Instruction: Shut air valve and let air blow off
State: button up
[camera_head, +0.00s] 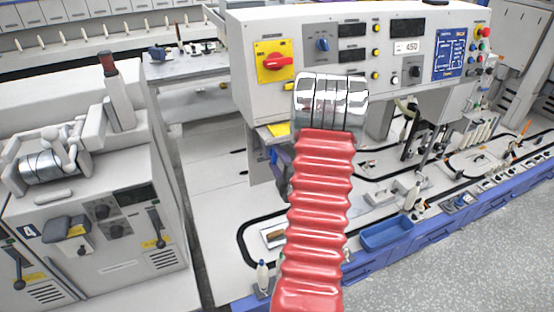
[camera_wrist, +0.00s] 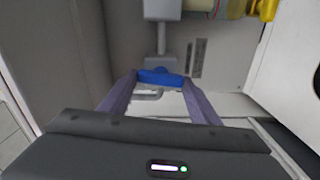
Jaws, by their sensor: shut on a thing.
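A blue valve handle (camera_wrist: 160,77) lies crosswise in the wrist view, below a grey stem and block (camera_wrist: 162,12). My gripper (camera_wrist: 161,82) has one finger at each end of the handle and is shut on it. A pale looped part (camera_wrist: 146,95) shows just below the handle. Whether the handle lies along or across the air line I cannot tell. In the head view my red-sleeved arm hides most of the gripper and the valve beneath the control panel.
The white control panel (camera_head: 262,98) with a red switch (camera_head: 279,62) on a yellow plate overhangs the work. A yellow part (camera_wrist: 268,9) and white panels stand close around the gripper. A blue tray (camera_head: 387,234) lies on the track bench to the right.

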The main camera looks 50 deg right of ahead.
jog(key=shift+a+f+n, duration=0.15)
jog(key=shift+f+n, duration=0.1)
jog(key=shift+n, duration=0.35)
jog(key=o, duration=0.7)
jog(key=shift+s, duration=0.1)
jog(key=shift+c, duration=0.2)
jog(key=o, duration=0.4)
jog(key=shift+r, duration=0.1)
